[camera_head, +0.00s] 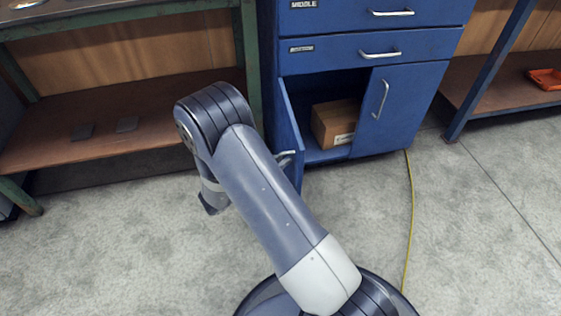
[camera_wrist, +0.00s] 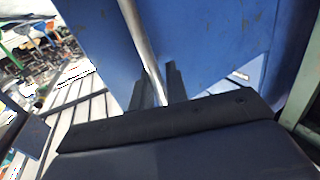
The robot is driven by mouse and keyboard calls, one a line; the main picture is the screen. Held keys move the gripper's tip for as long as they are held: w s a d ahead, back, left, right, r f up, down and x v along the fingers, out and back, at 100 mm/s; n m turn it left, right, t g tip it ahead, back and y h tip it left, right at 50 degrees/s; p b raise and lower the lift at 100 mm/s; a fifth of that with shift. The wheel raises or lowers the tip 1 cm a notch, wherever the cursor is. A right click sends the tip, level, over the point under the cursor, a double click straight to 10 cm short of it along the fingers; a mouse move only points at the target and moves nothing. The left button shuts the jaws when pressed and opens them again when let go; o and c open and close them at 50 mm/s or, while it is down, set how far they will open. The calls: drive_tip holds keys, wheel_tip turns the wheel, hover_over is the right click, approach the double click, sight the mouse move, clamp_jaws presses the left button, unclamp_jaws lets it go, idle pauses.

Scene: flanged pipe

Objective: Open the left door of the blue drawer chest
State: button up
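The blue drawer chest (camera_head: 335,52) stands at the top centre of the head view. Its left door (camera_head: 288,125) is swung out toward me, and the lower compartment behind it shows. The door's handle (camera_head: 286,156) sits partly behind my arm. In the wrist view the silver handle bar (camera_wrist: 141,40) runs down in front of the blue door panel (camera_wrist: 210,40). My gripper (camera_wrist: 158,87) has its dark fingers close on both sides of the bar and looks shut on it.
A brown box (camera_head: 333,122) sits inside the compartment beside the shut right door (camera_head: 405,105). A green-framed workbench (camera_head: 247,50) stands at left, and another bench holds an orange tray (camera_head: 546,78) at right. A yellow cable (camera_head: 410,215) crosses the otherwise clear concrete floor.

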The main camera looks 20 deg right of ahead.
drive_tip(key=shift+o, duration=1.3)
drive_tip(key=p+v, duration=0.3)
drive_tip(key=v, duration=0.7)
drive_tip(key=shift+a, duration=0.35)
drive_tip(key=shift+s, duration=0.1)
drive_tip(key=b+x, duration=0.3)
drive_tip(key=x, duration=0.8)
drive_tip(key=shift+s, duration=0.15)
